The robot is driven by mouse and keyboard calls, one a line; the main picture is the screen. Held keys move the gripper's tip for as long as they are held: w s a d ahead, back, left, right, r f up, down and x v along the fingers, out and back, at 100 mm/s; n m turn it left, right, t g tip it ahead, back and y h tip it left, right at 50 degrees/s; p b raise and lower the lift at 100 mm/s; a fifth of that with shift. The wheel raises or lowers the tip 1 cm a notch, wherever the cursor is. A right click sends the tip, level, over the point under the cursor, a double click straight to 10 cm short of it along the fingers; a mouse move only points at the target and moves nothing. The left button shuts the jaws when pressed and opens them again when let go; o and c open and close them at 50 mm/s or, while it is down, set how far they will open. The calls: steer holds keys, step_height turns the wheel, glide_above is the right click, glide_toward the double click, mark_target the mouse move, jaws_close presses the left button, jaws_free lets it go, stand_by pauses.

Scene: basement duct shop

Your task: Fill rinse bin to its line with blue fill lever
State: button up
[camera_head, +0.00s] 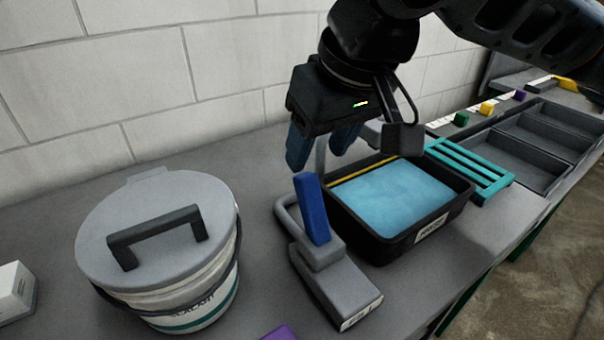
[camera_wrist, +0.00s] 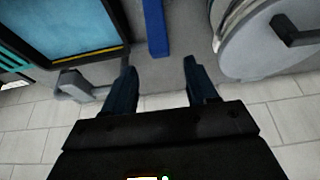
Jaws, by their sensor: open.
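The black rinse bin (camera_head: 408,240) stands on the bench and holds light blue liquid (camera_head: 393,197). A yellow line (camera_head: 362,171) shows along its inner back wall, just above the liquid. The blue fill lever (camera_head: 311,208) stands up, slightly tilted, from a grey base (camera_head: 335,281) left of the bin. My gripper (camera_head: 325,160) is open and empty, above and behind the lever. In the wrist view, the lever (camera_wrist: 155,28) lies beyond and between my fingertips (camera_wrist: 160,80), apart from them. The bin (camera_wrist: 90,60) shows at the upper left there.
A lidded sealant bucket (camera_head: 160,245) with a dark handle stands left of the lever base. A teal rack (camera_head: 470,170) and grey trays (camera_head: 540,140) lie right of the bin. A grey spout (camera_head: 321,155) rises behind the bin. A block wall closes the back.

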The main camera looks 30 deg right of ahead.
mark_target(308, 175)
steer(key=shift+x, duration=3.85)
jaws_close()
